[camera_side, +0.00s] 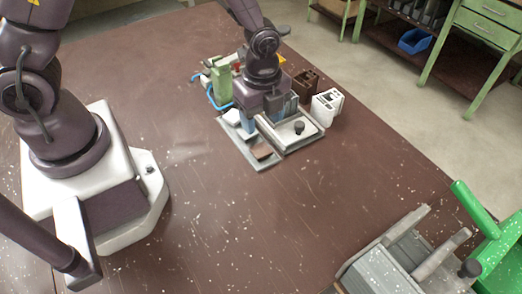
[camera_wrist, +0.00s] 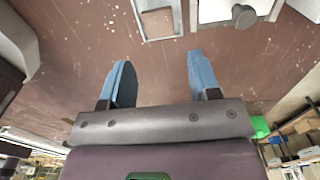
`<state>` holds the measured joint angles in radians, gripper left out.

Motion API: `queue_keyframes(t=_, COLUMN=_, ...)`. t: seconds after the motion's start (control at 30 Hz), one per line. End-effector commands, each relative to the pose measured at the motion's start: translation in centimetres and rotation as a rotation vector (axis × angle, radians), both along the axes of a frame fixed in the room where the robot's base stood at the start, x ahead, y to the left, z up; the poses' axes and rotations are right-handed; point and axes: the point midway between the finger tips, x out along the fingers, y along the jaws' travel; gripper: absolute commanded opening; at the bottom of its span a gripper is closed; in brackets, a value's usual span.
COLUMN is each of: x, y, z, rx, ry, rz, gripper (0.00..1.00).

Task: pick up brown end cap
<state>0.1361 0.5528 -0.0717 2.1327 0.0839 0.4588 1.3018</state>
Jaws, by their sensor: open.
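In the side view, a small flat brown piece (camera_side: 262,152), which looks like the brown end cap, lies in the near end of a shallow grey tray (camera_side: 238,149). My gripper (camera_side: 266,118) points down over the far part of the trays, behind the brown piece in the picture. A blue finger shows beside the tray area. In the wrist view my gripper (camera_wrist: 160,80) has its two blue fingers wide apart with nothing between them.
A second grey tray (camera_side: 296,142) holds a dark knob (camera_side: 299,127). A green block (camera_side: 221,83), a brown block (camera_side: 306,84) and a white block (camera_side: 327,106) stand close around my gripper. A grey clamp fixture (camera_side: 384,270) is at lower right. The middle table is clear.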

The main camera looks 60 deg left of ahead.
Motion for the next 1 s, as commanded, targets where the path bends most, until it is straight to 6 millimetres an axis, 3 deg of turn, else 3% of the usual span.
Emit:
queue_keyframes(t=0.13, x=-0.1, y=0.0, z=-2.7, rx=0.001, ry=0.004, rz=0.001, gripper=0.56)
queue_keyframes(t=0.37, x=0.0, y=0.0, z=-4.4, rx=0.001, ry=0.001, rz=0.003, gripper=0.56)
queue_keyframes(t=0.67, x=-0.2, y=0.1, z=-8.5, rx=0.001, ry=0.002, rz=0.003, gripper=0.56)
queue_keyframes(t=1.0, x=-0.2, y=0.1, z=-9.2, rx=0.0, ry=-0.001, rz=0.004, gripper=0.54)
